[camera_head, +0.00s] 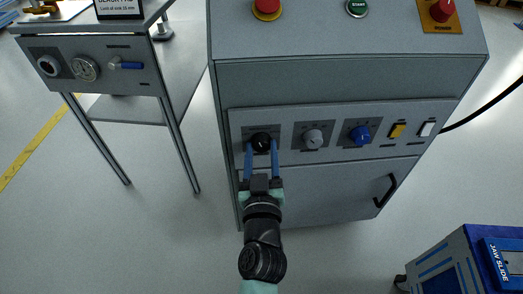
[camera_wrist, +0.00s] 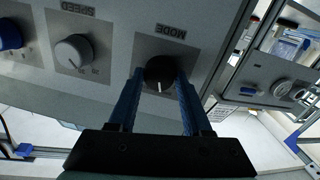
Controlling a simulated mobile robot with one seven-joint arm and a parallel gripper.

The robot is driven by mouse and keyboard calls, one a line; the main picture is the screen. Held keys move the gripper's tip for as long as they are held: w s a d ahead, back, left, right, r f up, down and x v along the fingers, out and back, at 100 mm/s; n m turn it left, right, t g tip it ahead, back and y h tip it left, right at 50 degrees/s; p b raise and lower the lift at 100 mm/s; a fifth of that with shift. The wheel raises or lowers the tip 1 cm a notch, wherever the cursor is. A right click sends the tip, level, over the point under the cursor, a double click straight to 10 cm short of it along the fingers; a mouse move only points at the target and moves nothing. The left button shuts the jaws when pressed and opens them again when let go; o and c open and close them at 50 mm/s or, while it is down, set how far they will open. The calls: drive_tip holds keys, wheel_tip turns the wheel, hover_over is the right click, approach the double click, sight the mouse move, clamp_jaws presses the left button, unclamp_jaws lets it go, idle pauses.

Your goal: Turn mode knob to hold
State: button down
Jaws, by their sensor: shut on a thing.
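The mode knob (camera_head: 261,141) is black and round, at the left end of the knob row on the grey cabinet's front panel. In the wrist view the mode knob (camera_wrist: 160,72) sits under an upside-down "MODE" label, with a white pointer line on its face. My gripper (camera_head: 261,148) has its two blue fingers on either side of the knob. In the wrist view my gripper (camera_wrist: 158,84) is shut on the knob, fingertips at its left and right sides. The position labels around the knob are hidden or too small to read.
Right of it are a grey speed knob (camera_head: 312,138), a blue knob (camera_head: 360,134), a yellow switch (camera_head: 397,130) and a white switch (camera_head: 427,128). A black door handle (camera_head: 386,190) sticks out below. A metal bench (camera_head: 105,70) stands left, a blue box (camera_head: 455,262) lower right.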

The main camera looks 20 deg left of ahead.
drive_tip(key=m+p, duration=0.1)
drive_tip(key=m, duration=0.2)
drive_tip(key=shift+r+m, duration=0.1)
drive_tip(key=shift+m, duration=0.3)
drive_tip(key=shift+m+g+p, duration=0.4)
drive_tip(key=shift+m+p, duration=0.35)
drive_tip(key=shift+m, duration=1.05)
drive_tip(key=shift+c, duration=1.7)
unclamp_jaws()
